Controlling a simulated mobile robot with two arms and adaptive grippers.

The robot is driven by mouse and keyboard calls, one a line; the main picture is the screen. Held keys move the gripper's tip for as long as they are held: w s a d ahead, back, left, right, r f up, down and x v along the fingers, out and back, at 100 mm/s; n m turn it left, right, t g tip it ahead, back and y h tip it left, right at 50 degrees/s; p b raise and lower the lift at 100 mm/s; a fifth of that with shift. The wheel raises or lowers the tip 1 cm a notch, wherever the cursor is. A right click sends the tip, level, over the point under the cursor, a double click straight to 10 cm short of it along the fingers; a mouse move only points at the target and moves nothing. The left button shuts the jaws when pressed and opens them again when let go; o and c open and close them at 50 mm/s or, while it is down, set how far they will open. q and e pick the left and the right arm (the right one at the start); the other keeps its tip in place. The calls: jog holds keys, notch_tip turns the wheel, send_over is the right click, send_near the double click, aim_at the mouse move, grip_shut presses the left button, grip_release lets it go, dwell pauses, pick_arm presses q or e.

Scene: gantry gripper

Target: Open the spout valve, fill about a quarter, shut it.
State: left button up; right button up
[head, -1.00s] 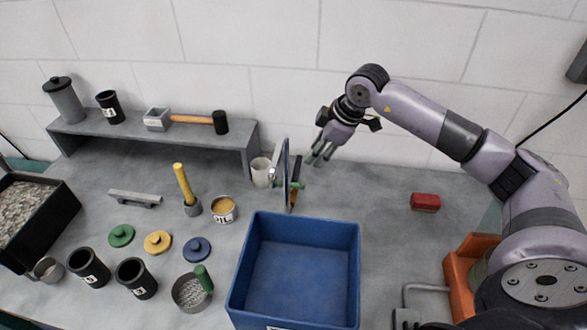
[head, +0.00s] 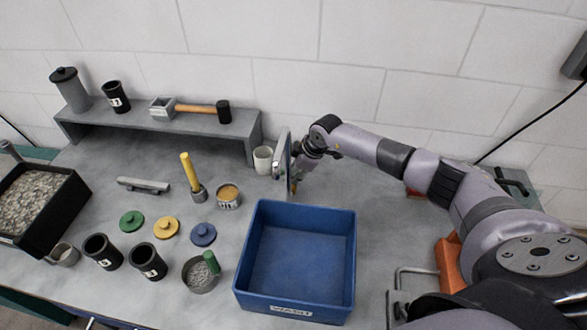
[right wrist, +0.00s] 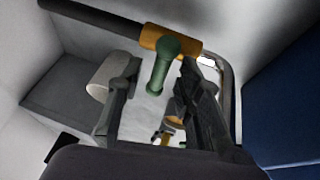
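The grey spout stand (head: 281,152) rises behind the blue bin, with a white cup (head: 262,160) just left of it. In the right wrist view the valve shows as a brass-orange body (right wrist: 170,41) with a green lever (right wrist: 163,68). My right gripper (right wrist: 160,68) is open, with its dark fingers on either side of the lever; gaps show, and I cannot tell whether either finger touches it. A pale cup-like shape (right wrist: 104,76) lies beyond the left finger. In the head view my right wrist hides most of the valve. The cup's contents are not clear. My left gripper is not in view.
The blue bin (head: 257,268) stands in front of the spout. A raised shelf (head: 200,130) with a hammer and canisters is behind left. Lids, black cups and a gravel tray (head: 75,200) fill the left. The wall is close behind.

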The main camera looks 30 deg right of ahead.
jog(key=shift+w+f, duration=0.1)
jog(key=shift+f, duration=0.1)
jog(key=shift+c, duration=0.5)
grip_shut()
